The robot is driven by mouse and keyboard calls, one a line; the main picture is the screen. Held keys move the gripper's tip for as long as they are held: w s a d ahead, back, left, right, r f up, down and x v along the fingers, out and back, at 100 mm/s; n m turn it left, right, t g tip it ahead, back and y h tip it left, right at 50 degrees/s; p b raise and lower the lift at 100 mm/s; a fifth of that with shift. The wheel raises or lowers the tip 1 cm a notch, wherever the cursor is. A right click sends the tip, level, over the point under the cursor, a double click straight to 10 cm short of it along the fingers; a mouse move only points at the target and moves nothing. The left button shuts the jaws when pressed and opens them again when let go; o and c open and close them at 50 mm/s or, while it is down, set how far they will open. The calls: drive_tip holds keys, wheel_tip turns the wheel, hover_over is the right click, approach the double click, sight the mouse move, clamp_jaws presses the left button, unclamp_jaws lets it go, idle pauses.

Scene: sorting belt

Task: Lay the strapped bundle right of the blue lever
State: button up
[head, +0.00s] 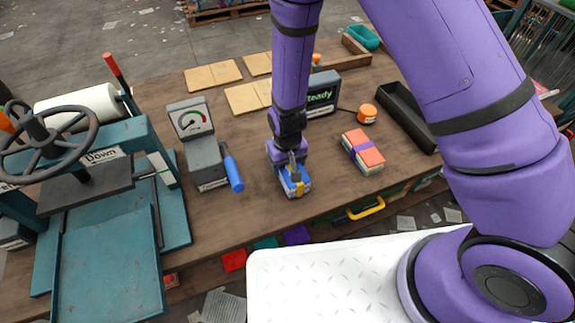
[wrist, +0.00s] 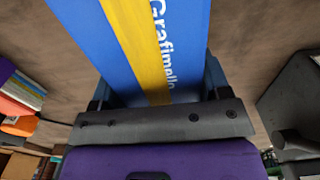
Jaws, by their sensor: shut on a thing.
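A blue bundle with a yellow strap (head: 298,190) is in my gripper (head: 290,172), to the right of the blue lever (head: 234,175) in the head view. In the wrist view the blue bundle (wrist: 185,40) fills the top middle, with white lettering beside its yellow strap, and my gripper (wrist: 158,98) is shut on it. The lever is on the side of a grey gauge box (head: 205,155). I cannot tell whether the bundle touches the table. A second bundle, orange-topped with a purple strap (head: 363,150), lies further right.
A dark box with green lettering (head: 322,94) and an orange round piece (head: 367,113) stand behind. A black tray (head: 406,115) is at the right. A teal press (head: 110,240) stands at the left. Bare wooden table (head: 225,215) lies around the gripper, with its front edge close.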

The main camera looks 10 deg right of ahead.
drive_tip(key=shift+f, duration=0.4)
drive_tip(key=shift+f, duration=0.1)
drive_tip(key=o, duration=1.3)
drive_tip(key=shift+c, duration=0.2)
wheel_tip(320, 180, up, 11)
drive_tip(key=shift+f, duration=0.1)
drive_tip(key=shift+r, duration=0.7)
